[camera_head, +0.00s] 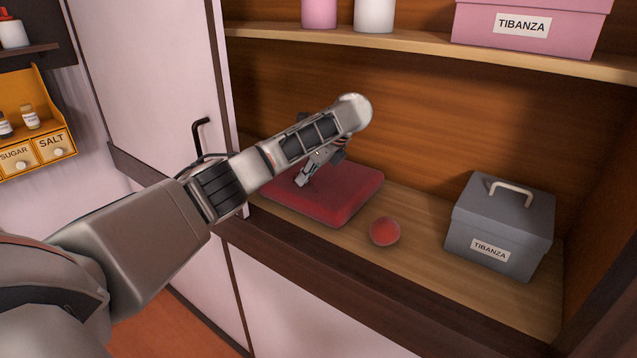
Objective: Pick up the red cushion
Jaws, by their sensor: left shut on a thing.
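The red cushion (345,199) is a flat, square pad lying on the wooden shelf in the middle of the view. My left arm reaches in from the left, and my left gripper (303,181) points down at the cushion's upper surface. The gripper is shut on the cushion near its middle. The arm hides part of the cushion's back and left side. My right gripper is not in view.
A grey box (497,228) labelled TIBANZA stands further right. An upper shelf (420,46) holds a pink box (535,25) and containers. A cabinet panel (148,80) borders the left side.

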